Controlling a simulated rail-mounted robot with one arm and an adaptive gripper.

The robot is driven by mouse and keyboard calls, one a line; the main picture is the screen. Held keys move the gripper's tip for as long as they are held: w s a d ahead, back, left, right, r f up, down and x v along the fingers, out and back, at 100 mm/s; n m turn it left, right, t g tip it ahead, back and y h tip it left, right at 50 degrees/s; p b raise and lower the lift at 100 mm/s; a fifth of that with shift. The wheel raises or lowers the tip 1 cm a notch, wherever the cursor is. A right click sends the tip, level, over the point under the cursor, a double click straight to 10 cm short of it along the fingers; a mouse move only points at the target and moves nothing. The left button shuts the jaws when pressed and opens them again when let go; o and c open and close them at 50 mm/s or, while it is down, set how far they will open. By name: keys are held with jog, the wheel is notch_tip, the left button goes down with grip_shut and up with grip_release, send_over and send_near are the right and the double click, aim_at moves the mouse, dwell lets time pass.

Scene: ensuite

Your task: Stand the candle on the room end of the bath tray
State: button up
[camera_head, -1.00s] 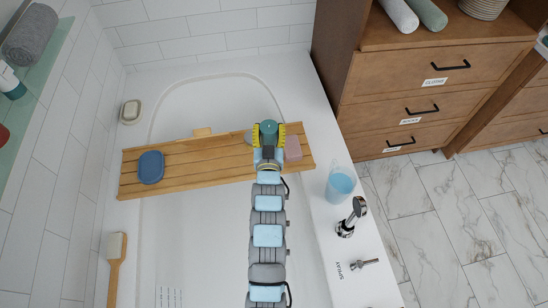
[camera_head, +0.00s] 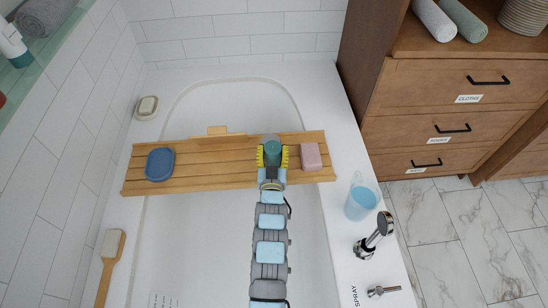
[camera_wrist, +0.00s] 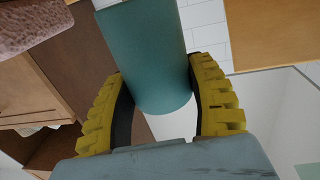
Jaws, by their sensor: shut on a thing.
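The candle, a teal cylinder (camera_head: 272,150), is between the fingers of my gripper (camera_head: 272,156), which is shut on it. In the wrist view the candle (camera_wrist: 147,55) sits between the yellow ribbed fingers (camera_wrist: 155,110). The slatted wooden bath tray (camera_head: 215,176) lies across the bath. In the head view the candle appears over the tray's right half, left of a pink block (camera_head: 311,156) near the right end. I cannot tell whether the candle touches the tray. My gripper and arm hide part of the tray.
A blue oval dish (camera_head: 160,164) lies on the tray's left part. A raised wooden rest (camera_head: 218,133) is at its back edge. Bare slats show between the blue dish and my gripper.

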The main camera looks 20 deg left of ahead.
aim_at(273, 164)
jog(key=shift+f+b, duration=0.4)
jog(key=shift+f, duration=1)
jog(key=shift+f, duration=0.1)
jog(key=o, duration=1.2)
jog(key=shift+s+d, duration=0.1)
jog(key=shift+s, duration=0.25)
jog(key=shift+p+v, duration=1.65)
jog(key=shift+v, duration=3.95)
jog(key=shift+d, duration=0.1)
